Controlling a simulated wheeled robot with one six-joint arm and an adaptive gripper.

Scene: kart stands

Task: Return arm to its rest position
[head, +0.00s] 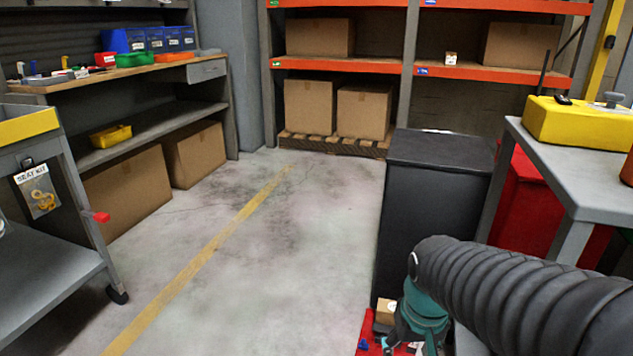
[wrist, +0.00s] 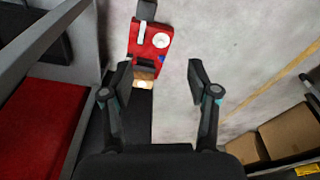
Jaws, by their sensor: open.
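My arm, in a black ribbed sleeve with a teal joint, reaches in from the lower right of the head view. Its end hangs low in front of the black cabinet (head: 432,190). In the wrist view my gripper (wrist: 160,78) is open, with its two dark fingers spread wide and nothing between them held. Beyond the fingertips lies a red surface (wrist: 152,38) with a white round item (wrist: 161,40) and a small tan box (wrist: 143,82). The red surface also shows in the head view (head: 368,338), partly hidden by my arm.
A grey table (head: 575,175) with a yellow case (head: 575,122) stands at right, near my arm. A red cabinet (head: 530,212) is under it. A grey cart (head: 45,280) is at left. The floor (head: 290,260) between is clear. Shelves with cardboard boxes (head: 308,105) stand behind.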

